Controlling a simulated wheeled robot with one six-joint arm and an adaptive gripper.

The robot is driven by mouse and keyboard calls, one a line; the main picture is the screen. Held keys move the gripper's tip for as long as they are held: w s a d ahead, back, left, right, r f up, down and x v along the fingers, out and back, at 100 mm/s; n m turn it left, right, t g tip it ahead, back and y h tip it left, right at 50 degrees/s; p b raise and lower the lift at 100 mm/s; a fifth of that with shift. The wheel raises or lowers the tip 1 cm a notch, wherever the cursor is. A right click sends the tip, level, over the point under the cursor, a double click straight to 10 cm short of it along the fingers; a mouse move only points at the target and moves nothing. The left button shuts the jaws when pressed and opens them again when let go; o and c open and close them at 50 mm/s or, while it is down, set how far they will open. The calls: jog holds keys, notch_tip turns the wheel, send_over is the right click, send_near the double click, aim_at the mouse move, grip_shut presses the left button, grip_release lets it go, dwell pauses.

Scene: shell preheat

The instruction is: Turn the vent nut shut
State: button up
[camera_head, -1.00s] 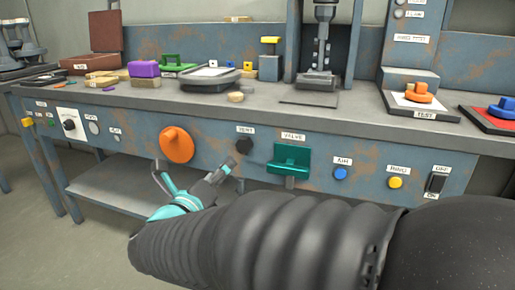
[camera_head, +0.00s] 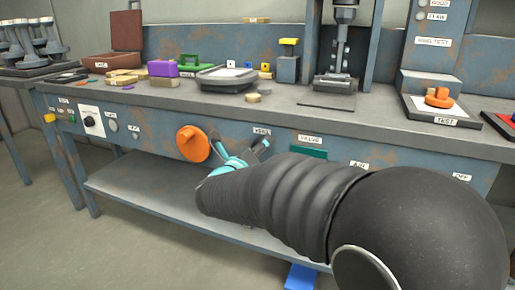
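The VENT label (camera_head: 261,132) is on the blue-grey bench front, right of the orange knob. The dark vent nut below it is not clearly seen; my gripper's right finger covers that spot. My gripper (camera_head: 240,145) has teal and grey fingers spread apart with nothing visible between them. Its right fingertip is just below the VENT label and its left fingertip is near the orange knob's right edge. I cannot tell whether either finger touches the panel or the nut.
The orange knob (camera_head: 192,144) is close left of my gripper. A blue pedal-like piece (camera_head: 300,277) is low under the bench. The lower shelf (camera_head: 150,190) looks empty.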

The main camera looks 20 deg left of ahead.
jog(key=c, duration=1.1)
jog(key=shift+c, duration=0.2)
jog(key=shift+n, duration=0.3)
jog(key=shift+f+n+p, duration=0.1)
jog(key=shift+n+p, duration=3.35)
jog(key=shift+n, duration=5.25)
